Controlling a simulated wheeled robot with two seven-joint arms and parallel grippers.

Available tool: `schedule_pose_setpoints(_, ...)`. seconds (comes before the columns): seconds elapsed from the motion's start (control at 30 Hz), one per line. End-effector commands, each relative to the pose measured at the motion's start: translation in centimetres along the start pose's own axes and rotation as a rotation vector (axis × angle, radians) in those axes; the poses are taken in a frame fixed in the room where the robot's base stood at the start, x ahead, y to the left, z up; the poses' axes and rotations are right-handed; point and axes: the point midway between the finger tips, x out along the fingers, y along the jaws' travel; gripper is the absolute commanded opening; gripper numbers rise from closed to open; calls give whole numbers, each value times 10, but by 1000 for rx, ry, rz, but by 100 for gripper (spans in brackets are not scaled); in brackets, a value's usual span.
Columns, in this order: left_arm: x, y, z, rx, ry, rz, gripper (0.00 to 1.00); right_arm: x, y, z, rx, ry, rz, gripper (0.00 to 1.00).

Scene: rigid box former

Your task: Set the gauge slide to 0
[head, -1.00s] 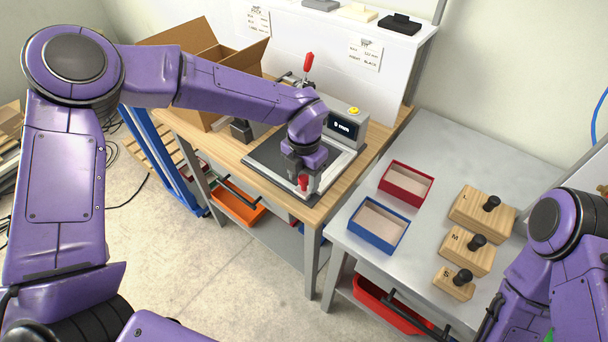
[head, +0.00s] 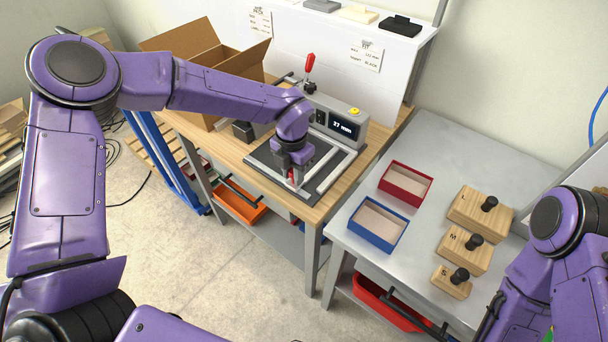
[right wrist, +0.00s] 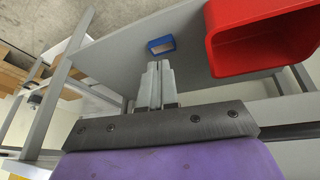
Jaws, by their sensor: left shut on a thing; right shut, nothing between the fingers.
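The box former's dark plate (head: 262,160) lies on the wooden bench, with a grey housing behind it. Its display (head: 343,126) shows a lit reading that looks like 37 mm. My left gripper (head: 293,177) points down over the plate, shut on the small red knob of the gauge slide (head: 291,180); the fingers and wrist hide most of the grip. Pale bars lie just right of it on the plate. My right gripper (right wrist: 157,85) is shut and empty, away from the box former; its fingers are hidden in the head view.
A red-handled lever (head: 309,64) stands upright behind the plate, and an open cardboard box (head: 205,60) is at its left. On the grey table are a red tray (head: 405,184), a blue tray (head: 379,224) and wooden blocks with black knobs (head: 466,250).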

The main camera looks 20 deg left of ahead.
Motion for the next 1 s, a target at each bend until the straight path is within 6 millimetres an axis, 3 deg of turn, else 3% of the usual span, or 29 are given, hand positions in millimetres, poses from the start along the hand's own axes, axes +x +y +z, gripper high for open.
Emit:
schedule_pose_setpoints(0.3, -2, 89, -1, -10, 2, -1, 0, -20, 2, -8, 0, 0, 0, 0)
schedule_pose_setpoints(0.5, 0, 133, -1, -8, 3, 0, 0, -21, 2, -9, 0, 0, 0, 0)
schedule_pose_setpoints(0.7, 0, 158, -1, -5, 2, 1, 0, -21, 2, -8, 0, 0, 0, 0)
schedule_pose_setpoints(1.0, -1, 170, -2, -8, -1, 6, 0, -21, 2, -9, 0, 0, 0, 0)
